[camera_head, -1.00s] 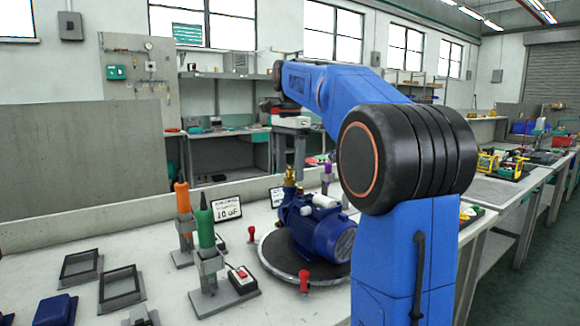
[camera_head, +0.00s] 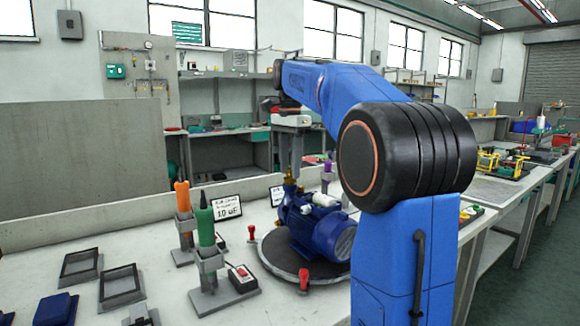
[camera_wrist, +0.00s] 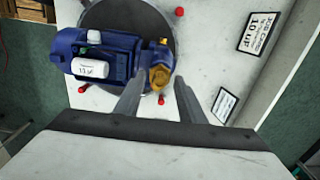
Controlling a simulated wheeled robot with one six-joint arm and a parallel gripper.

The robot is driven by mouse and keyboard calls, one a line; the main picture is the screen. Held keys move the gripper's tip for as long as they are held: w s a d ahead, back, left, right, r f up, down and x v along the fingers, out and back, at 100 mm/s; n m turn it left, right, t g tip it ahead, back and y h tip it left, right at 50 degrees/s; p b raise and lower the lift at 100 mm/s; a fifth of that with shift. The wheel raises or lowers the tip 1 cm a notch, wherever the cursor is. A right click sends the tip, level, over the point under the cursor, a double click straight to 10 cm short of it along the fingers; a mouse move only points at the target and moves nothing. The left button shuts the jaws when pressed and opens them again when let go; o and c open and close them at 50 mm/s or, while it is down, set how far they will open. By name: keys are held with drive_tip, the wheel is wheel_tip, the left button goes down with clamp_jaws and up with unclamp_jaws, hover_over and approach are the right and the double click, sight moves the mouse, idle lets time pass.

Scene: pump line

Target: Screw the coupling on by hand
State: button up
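The blue pump (camera_head: 322,228) with a white capacitor lies on a round dark turntable (camera_head: 283,258). It also shows in the wrist view (camera_wrist: 105,55). A brass coupling (camera_wrist: 160,76) sits at the pump's end; in the head view a little brass (camera_head: 290,190) shows below my gripper (camera_head: 291,178). My gripper points down over the coupling. In the wrist view its two fingers (camera_wrist: 158,80) stand apart, and the coupling appears between or just beyond their tips. I cannot tell whether either finger touches it.
Red knobs (camera_head: 304,275) stand around the turntable. Orange (camera_head: 183,198) and green (camera_head: 206,228) tools stand in holders to the left, beside a red-button box (camera_head: 242,278). A sign reading 10 uF (camera_head: 227,208) stands behind. Empty frames (camera_head: 121,288) lie at the left.

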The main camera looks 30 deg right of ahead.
drive_tip(key=shift+n, duration=1.6)
drive_tip(key=shift+n, duration=1.8)
clamp_jaws()
drive_tip(key=shift+f+m, duration=0.1)
drive_tip(key=shift+m, duration=1.7)
